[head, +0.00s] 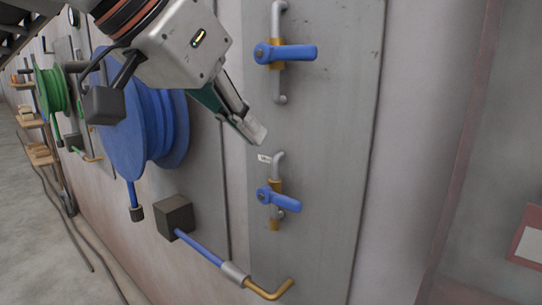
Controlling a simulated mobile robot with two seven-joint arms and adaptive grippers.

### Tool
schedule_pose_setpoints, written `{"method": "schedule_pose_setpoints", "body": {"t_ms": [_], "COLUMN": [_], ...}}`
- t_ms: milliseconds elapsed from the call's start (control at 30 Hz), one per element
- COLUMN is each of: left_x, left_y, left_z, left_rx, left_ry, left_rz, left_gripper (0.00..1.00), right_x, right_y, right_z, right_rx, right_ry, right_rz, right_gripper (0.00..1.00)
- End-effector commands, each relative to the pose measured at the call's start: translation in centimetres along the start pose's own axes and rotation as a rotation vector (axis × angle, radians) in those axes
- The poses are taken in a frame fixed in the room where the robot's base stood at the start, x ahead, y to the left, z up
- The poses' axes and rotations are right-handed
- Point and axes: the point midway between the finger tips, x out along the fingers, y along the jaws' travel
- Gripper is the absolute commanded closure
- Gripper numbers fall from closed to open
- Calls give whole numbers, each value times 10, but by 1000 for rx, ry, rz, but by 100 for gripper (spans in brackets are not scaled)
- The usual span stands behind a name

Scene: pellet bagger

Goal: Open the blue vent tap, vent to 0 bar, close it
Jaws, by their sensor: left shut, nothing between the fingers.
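Two blue-handled taps on brass bodies sit on short vertical pipes on a grey wall panel (330,130). The upper tap (292,53) has its handle pointing right, across its pipe. The lower tap (284,201) also points right, tilted slightly down. My left gripper (256,133) is shut and empty, just above the label, between the two taps and touching neither handle. My right gripper is out of view. No pressure reading is legible.
A blue hose reel (135,120) and a green one (52,92) hang at left. Wooden shelves (38,153) stand far left.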

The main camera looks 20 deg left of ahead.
Motion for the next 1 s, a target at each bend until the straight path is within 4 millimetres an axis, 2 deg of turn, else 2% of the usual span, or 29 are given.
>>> {"method": "schedule_pose_setpoints", "body": {"t_ms": [233, 500, 700, 1000], "left_x": [49, 98, 113, 118], "left_y": [0, 0, 0, 1], "left_z": [2, 6, 23, 28], "left_rx": [0, 1, 1, -1], "left_ry": [-7, -5, -2, 1], "left_rz": [3, 3, 2, 2], "left_gripper": [100, 100, 100, 100], "right_x": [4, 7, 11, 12], "right_y": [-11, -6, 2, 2], "right_z": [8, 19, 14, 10], "right_rx": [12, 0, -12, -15], "right_ry": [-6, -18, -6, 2], "right_rz": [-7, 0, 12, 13], "right_gripper": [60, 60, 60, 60]}}
